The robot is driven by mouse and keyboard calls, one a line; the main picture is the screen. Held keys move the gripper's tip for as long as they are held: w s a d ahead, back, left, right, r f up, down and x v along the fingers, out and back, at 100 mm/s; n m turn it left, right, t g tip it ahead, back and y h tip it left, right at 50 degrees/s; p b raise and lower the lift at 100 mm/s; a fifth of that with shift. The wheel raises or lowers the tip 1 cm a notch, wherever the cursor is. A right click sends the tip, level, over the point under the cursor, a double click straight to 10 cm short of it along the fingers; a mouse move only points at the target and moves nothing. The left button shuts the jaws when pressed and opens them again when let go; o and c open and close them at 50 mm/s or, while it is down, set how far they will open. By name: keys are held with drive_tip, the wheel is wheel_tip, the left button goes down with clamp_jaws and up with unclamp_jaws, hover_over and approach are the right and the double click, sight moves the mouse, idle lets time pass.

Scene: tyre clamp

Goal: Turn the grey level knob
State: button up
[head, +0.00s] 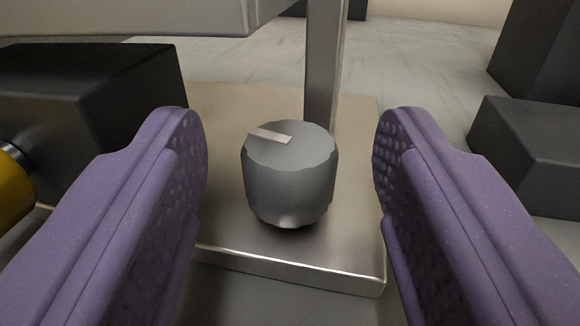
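The grey level knob (289,185) stands upright near the middle of the head view. It is a short cylinder with a scalloped side and a pale pointer mark (270,136) on its top, pointing toward the upper left. My gripper (290,155) is open, with one purple textured finger to the left of the knob and one to the right. There is a clear gap on each side, and neither finger touches the knob. The fingers hide parts of the surface at both sides.
The knob is on a metal plate (350,262) with a raised front edge. A grey post (325,75) rises just behind it, and a grey beam (130,18) crosses above left. Dark blocks stand at left (95,95) and right (530,150). A yellow part (14,192) shows far left.

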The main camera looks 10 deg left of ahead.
drive_tip(key=shift+s, duration=0.1)
drive_tip(key=s, duration=0.3)
drive_tip(key=s+d+p, duration=0.1)
drive_tip(key=s, duration=0.3)
drive_tip(key=shift+s+d, duration=0.2)
drive_tip(key=shift+s, duration=0.05)
